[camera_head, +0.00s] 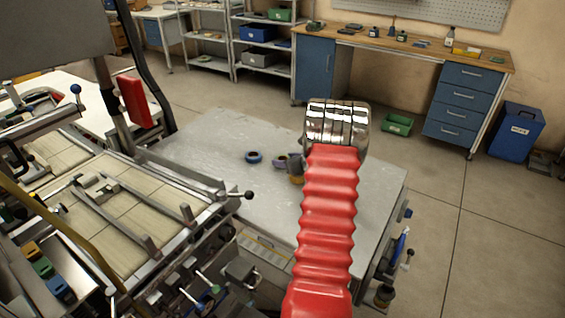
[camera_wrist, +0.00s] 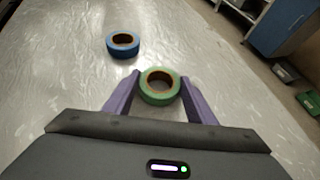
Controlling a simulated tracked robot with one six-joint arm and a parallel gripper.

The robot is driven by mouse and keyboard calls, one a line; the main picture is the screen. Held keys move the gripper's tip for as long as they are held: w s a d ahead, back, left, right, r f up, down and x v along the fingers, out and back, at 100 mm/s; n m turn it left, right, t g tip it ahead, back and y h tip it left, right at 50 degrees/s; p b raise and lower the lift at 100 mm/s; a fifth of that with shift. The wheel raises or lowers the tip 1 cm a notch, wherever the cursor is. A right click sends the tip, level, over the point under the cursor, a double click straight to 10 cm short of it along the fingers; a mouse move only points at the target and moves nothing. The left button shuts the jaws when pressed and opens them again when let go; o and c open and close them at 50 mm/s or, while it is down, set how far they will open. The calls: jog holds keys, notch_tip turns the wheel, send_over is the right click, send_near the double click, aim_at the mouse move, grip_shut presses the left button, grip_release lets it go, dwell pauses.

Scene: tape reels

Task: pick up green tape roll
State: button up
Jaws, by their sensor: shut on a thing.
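The green tape roll (camera_wrist: 160,99) lies flat between the two purple fingers of my gripper (camera_wrist: 160,80) in the wrist view. The fingers are shut on its left and right sides, and its brown core shows from above. I cannot tell whether it is lifted off the table. In the head view a purple finger (camera_head: 280,161) shows left of my red arm, over the grey table (camera_head: 215,140). The green roll is not clearly visible there.
A blue tape roll (camera_wrist: 123,45) lies apart, up and left of the green roll; it also shows in the head view (camera_head: 254,157). The table around them is mostly clear. A machine with rails (camera_head: 130,200) stands left. A workbench (camera_head: 400,42) stands behind.

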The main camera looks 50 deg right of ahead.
jog(key=shift+r, duration=0.1)
notch_tip(320, 180, up, 10)
dwell(0.7)
dwell(0.5)
